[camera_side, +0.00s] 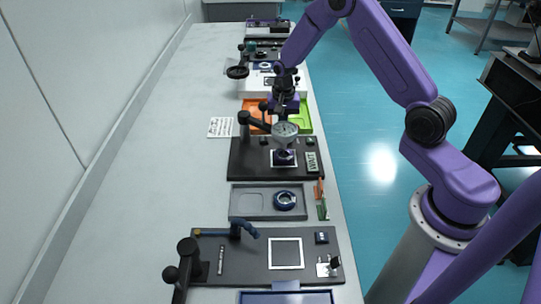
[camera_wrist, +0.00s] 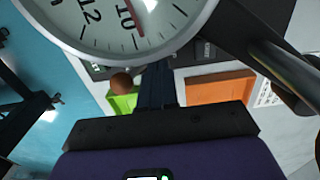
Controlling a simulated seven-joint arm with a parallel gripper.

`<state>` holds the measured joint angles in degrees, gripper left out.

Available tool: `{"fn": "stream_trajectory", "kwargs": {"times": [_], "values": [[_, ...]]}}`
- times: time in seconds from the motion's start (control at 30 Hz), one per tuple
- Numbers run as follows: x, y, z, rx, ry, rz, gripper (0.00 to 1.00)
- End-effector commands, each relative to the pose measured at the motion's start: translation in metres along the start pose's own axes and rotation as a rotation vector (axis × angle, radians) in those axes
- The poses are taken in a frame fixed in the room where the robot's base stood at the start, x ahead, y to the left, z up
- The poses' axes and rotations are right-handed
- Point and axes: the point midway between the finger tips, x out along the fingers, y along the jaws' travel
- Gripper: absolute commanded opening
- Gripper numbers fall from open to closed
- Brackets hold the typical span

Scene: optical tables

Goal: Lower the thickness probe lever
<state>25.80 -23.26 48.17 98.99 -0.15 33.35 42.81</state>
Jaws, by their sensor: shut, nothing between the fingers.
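The thickness probe has a round white dial gauge (camera_side: 285,129) held on a dark arm over a black base plate (camera_side: 245,158). Its dial face (camera_wrist: 122,18) fills the top of the wrist view, with a red needle. A small brown ball (camera_wrist: 121,82) shows just below the dial's rim, left of my fingers; it looks like a lever knob, but its stem is hidden. My gripper (camera_side: 282,110) is behind and above the dial in the side view. In the wrist view my gripper (camera_wrist: 158,75) is shut and empty, with its fingertips close to the dial's lower rim. Contact cannot be told.
An orange tray (camera_side: 253,108) and a green tray (camera_side: 304,122) lie behind the probe. A dark post (camera_side: 243,122) carries the gauge arm at left. The table's left side is mostly clear.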

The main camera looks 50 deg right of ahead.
Motion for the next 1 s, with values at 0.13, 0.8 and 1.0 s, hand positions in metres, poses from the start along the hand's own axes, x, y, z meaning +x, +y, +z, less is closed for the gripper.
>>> {"fn": "stream_trajectory", "kwargs": {"times": [0.13,0.8,1.0], "values": [[-0.001,-0.002,0.000,-0.001,0.003,-0.003,0.00],[-0.025,-0.009,0.000,-0.004,0.007,-0.008,0.00],[-0.038,-0.011,0.000,-0.003,0.007,-0.008,0.00]]}}
